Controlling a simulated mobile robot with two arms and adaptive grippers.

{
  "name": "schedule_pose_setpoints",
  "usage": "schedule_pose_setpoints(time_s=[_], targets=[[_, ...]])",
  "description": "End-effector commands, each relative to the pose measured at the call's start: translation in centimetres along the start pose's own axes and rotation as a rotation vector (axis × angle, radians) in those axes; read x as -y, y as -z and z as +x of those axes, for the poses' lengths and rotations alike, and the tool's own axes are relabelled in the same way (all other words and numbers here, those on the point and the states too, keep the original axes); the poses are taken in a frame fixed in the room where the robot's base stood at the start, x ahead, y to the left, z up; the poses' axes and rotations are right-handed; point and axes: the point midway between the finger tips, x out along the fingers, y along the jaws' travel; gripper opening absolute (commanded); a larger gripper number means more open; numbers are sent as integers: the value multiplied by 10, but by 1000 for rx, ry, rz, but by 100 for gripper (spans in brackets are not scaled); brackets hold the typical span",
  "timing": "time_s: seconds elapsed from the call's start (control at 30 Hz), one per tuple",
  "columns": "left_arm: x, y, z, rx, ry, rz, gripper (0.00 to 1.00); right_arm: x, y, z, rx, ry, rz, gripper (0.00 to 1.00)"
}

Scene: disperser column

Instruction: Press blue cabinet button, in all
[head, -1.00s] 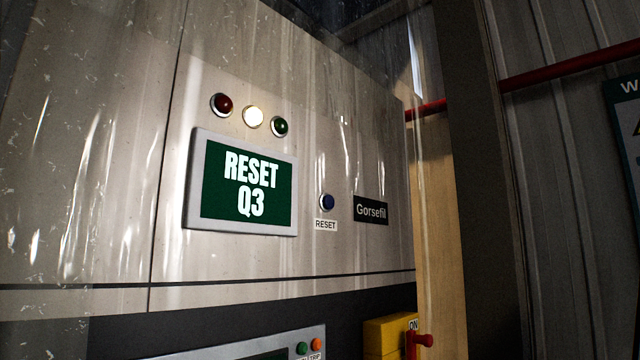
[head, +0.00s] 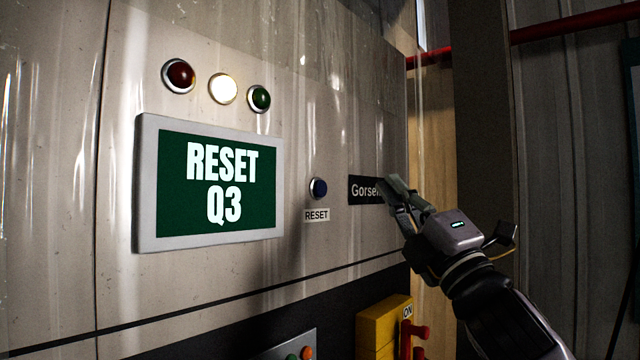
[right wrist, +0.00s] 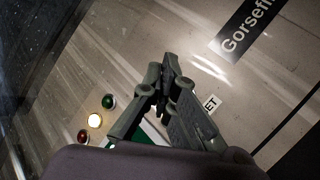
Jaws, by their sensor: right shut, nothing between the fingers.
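The blue button (head: 318,188) sits on the cabinet front, above a white "RESET" label (head: 316,215). A green screen (head: 209,183) to its left reads "RESET Q3". My right gripper (head: 392,189) is right of the button, in front of the black "Gorsefil" plate (head: 362,190), and covers part of that plate. It is shut and empty, apart from the button. In the right wrist view the shut fingers (right wrist: 168,75) hide the button; only the end of its label (right wrist: 210,103) shows beside them. My left gripper is in neither view.
Red, lit white and green lamps (head: 223,89) sit above the screen. Below right is a yellow switch box (head: 381,335) with a red handle (head: 416,331). A grey panel with small buttons (head: 290,350) is at the bottom. The cabinet face around the blue button is clear.

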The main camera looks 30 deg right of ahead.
Motion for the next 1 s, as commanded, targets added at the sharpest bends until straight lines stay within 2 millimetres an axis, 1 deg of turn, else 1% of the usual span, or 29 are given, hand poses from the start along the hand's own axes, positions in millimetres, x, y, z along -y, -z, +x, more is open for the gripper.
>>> schedule_pose_setpoints(time_s=[0.27,0.47,0.73,0.8,1.0], targets=[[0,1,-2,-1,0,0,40,2,2,3,-1,2,4,0],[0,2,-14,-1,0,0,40,11,12,19,-1,1,7,0],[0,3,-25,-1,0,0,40,31,33,45,-2,1,6,0],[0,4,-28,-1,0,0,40,36,36,51,0,2,5,0],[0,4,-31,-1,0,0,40,43,44,60,-1,1,4,0]])
